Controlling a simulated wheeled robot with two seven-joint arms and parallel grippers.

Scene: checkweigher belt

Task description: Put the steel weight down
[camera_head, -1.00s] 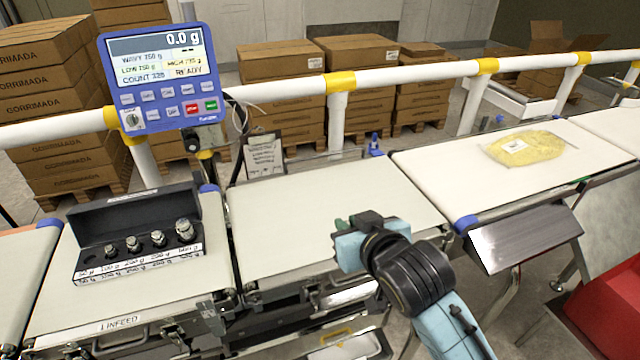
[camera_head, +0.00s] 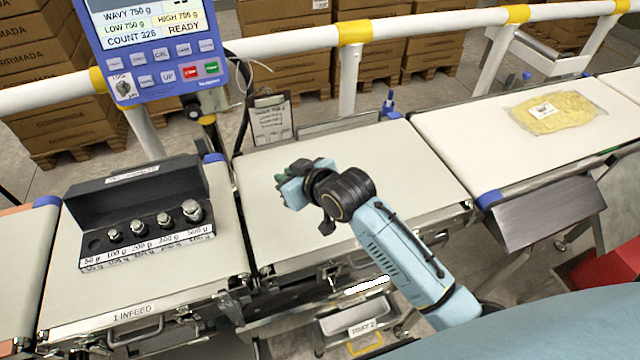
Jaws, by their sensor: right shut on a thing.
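My right gripper (camera_head: 285,183) is over the left part of the middle belt (camera_head: 360,165). It is shut on the steel weight, but its fingers and wrist hide the weight, and I cannot tell whether it touches the belt. An open black weight case (camera_head: 130,193) stands on the infeed belt (camera_head: 112,292) at the left. Several shiny steel weights (camera_head: 193,211) stand in its row of holes, and the leftmost hole (camera_head: 93,242) is empty. My left gripper is not in view.
The blue display box (camera_head: 157,50) stands behind the infeed belt and reads READY. A yellow bag (camera_head: 556,111) lies on the right belt (camera_head: 470,130). A white guard rail (camera_head: 430,28) runs behind. The middle belt is clear around my gripper.

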